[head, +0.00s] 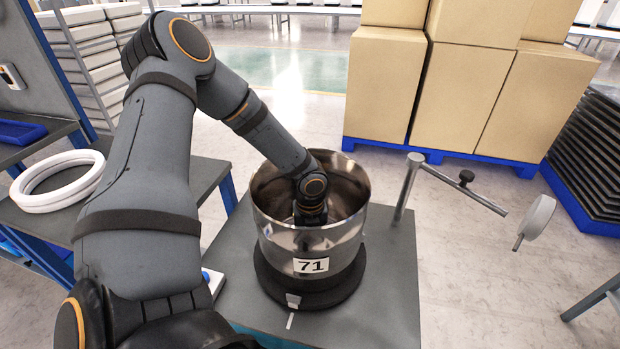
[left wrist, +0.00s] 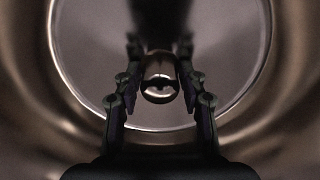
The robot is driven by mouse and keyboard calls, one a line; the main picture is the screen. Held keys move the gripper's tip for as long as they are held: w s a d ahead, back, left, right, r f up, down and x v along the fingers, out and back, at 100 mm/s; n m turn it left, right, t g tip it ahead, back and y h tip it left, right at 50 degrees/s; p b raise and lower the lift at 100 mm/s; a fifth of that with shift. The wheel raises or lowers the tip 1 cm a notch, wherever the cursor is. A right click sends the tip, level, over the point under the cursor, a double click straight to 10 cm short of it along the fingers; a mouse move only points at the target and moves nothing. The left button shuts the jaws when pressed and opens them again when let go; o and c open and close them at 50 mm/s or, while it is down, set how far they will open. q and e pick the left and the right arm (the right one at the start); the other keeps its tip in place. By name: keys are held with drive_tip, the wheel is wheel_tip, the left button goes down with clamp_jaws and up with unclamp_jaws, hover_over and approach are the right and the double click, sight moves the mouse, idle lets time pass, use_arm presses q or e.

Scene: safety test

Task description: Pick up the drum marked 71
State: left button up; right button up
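The drum marked 71 (head: 338,245) is a shiny, open-topped metal drum with a white label reading 71. It stands upright on a round dark base (head: 300,298) on a grey table. My left arm comes in from the left and reaches down into it, with the left gripper (head: 309,213) inside and its fingertips hidden in the head view. In the left wrist view, the fingers (left wrist: 160,75) stand either side of a rounded shiny knob (left wrist: 159,68) above the drum's floor. Whether they touch it is unclear. My right gripper is out of view.
A grey post with a jointed arm (head: 407,187) and a pale disc (head: 536,222) stands right of the drum. White rings (head: 28,205) lie on a side table at left. Cardboard boxes (head: 387,85) stand on a blue pallet (head: 440,155) behind. Floor lies between.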

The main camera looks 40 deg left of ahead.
sight(257, 216)
use_arm(q)
clamp_jaws()
drive_tip(key=shift+r, duration=0.1)
